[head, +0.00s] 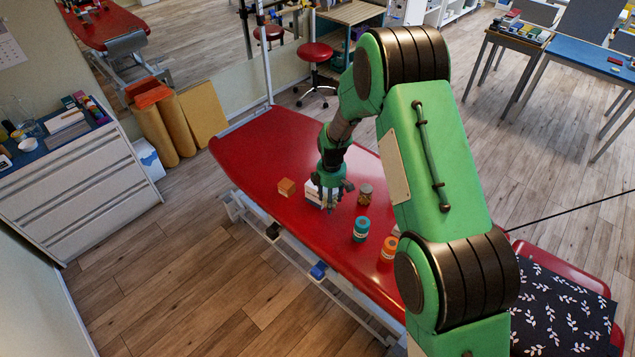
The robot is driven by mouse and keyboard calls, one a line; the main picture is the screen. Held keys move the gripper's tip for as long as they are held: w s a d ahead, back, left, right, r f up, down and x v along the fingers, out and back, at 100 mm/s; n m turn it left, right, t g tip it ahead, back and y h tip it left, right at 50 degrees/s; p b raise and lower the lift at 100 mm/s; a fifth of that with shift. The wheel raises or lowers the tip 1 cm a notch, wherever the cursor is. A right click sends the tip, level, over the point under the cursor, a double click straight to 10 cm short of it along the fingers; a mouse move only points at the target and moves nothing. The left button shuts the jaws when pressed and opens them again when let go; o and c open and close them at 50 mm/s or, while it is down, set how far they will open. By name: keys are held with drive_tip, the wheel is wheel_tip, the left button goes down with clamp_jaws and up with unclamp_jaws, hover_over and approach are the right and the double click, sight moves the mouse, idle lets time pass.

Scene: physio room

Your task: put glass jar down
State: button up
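A small glass jar (365,195) with a dark lid and brownish contents appears upright on the red treatment table (265,150). My gripper (329,203) points down over the table just left of the jar, with a small gap between them in the picture. The gripper hides part of a white box (312,188) behind it. The fingers are small and overlap the box, so I cannot tell whether they are open or shut. No glass jar is visible between them.
A wooden cube (286,187) sits left of the white box. A teal container (361,229) and an orange container (388,248) stand nearer, to the right. Another item beside my arm is mostly hidden. The table's far left part is clear. A patterned dark cloth (565,310) lies at lower right.

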drive_tip(key=shift+a, duration=0.55)
drive_tip(key=shift+w, duration=0.15)
drive_tip(key=w+a, duration=0.1)
drive_tip(key=w, duration=0.4)
drive_tip(key=w+a+f, duration=0.1)
drive_tip(key=w, duration=0.4)
drive_tip(key=w+a, duration=0.1)
drive_tip(key=w, duration=0.4)
drive_tip(key=shift+w+f+p, duration=0.15)
drive_tip(key=shift+w+p, duration=0.1)
drive_tip(key=shift+p, duration=0.05)
drive_tip(key=shift+f, duration=0.1)
drive_tip(key=shift+f, duration=1.65)
drive_tip(key=shift+f, duration=0.1)
drive_tip(key=o, duration=1)
drive_tip(key=shift+f, duration=0.15)
drive_tip(key=o, duration=0.4)
